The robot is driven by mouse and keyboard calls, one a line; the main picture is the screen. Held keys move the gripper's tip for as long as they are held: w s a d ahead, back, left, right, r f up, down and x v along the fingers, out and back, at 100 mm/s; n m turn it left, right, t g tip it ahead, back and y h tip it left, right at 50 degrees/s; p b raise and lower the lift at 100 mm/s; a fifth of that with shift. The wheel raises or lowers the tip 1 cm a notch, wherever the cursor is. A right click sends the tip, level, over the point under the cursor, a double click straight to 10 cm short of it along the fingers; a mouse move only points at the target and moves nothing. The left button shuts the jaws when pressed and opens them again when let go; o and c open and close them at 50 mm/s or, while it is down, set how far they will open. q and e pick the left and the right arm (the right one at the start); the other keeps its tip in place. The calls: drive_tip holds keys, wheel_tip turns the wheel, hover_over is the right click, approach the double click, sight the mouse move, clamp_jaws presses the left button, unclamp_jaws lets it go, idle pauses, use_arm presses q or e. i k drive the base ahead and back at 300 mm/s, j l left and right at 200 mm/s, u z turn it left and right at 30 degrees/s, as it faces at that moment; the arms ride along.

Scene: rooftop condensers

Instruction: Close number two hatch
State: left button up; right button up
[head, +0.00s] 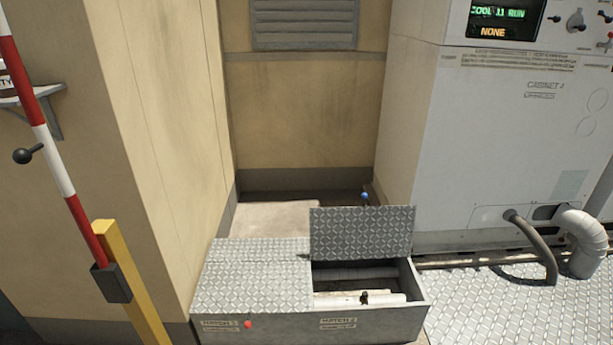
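A low metal box (283,322) with a diamond-plate top stands on the floor at the bottom centre of the head view. Its right-hand lid (360,234), the number two hatch, stands open, raised at the back edge. The label below it (338,322) seems to read HATCH 2. The opening (340,273) shows pale pipes (345,299) and a small dark fitting (364,297) inside. The left-hand lid (250,285), above a label like HATCH 1, lies flat and shut. Neither of my grippers is in view.
A grey cabinet (490,150) with a display stands at the right, with a hose and a bent pipe (585,243) low down. A red-and-white pole (52,160) and yellow post (130,280) stand at the left. A blue knob (365,196) shows behind the raised lid.

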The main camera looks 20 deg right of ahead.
sight(345, 232)
drive_tip(key=i+z, duration=0.3)
drive_tip(key=i, duration=1.5)
drive_tip(key=l, duration=0.1)
